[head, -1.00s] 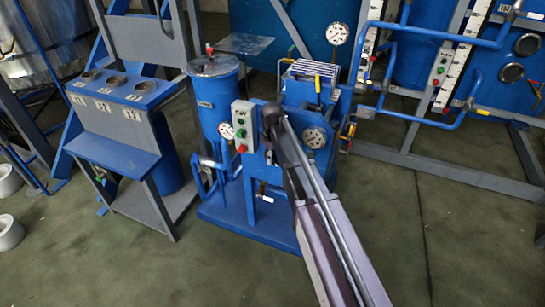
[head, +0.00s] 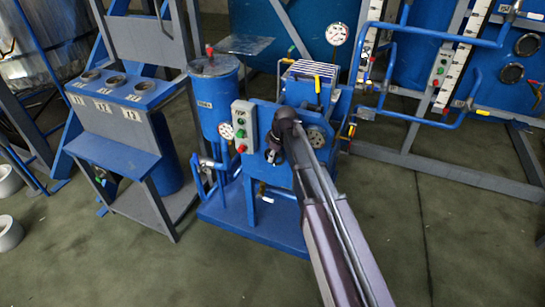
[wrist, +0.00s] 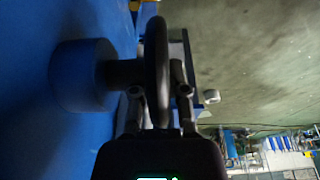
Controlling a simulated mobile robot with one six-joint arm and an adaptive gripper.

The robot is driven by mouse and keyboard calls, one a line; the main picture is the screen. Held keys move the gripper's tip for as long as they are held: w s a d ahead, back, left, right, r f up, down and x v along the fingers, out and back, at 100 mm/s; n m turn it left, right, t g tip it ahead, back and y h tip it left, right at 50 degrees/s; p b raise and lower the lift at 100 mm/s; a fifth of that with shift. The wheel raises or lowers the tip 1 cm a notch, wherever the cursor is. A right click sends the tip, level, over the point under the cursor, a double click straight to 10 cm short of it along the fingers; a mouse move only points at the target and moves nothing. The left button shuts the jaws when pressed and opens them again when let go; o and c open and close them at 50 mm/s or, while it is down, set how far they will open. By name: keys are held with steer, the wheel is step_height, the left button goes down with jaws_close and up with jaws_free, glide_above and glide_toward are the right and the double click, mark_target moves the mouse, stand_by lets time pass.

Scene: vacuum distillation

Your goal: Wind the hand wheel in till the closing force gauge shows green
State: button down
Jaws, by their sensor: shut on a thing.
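In the head view my gripper (head: 274,153) is at the front of the blue machine (head: 278,178), and the wheel itself is hard to make out there. A round dial (head: 319,139) sits on the machine's front, partly behind my arm. I cannot tell its reading or whether it is the closing force gauge.
A control box (head: 244,127) with buttons stands left of my arm, beside a blue tank (head: 217,105). Another gauge (head: 336,34) stands above the machine. A blue stand (head: 113,155) is at the left. The floor at the front right is clear.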

steer(key=c, duration=0.6)
jaws_free()
steer(key=shift+c, duration=0.2)
steer(key=shift+h, duration=0.5)
steer(key=shift+w+a+f+g+h, duration=0.1)
steer(key=shift+g+h, duration=0.4)
steer(key=shift+h, duration=0.2)
step_height(320, 180, up, 2)
steer(key=p, duration=0.2)
steer(key=shift+r+p, duration=0.2)
steer(key=shift+p, duration=0.2)
step_height(320, 180, up, 12)
steer(key=p, duration=1.2)
steer(key=s+d+r+m+p, duration=0.1)
steer(key=s+d+m, duration=1.1)
steer(key=s, duration=0.8)
steer(key=shift+s+d+r+m, duration=0.15)
steer(key=shift+s+d+m, duration=0.2)
steer(key=shift+d, duration=1.55)
steer(key=shift+w, duration=0.15)
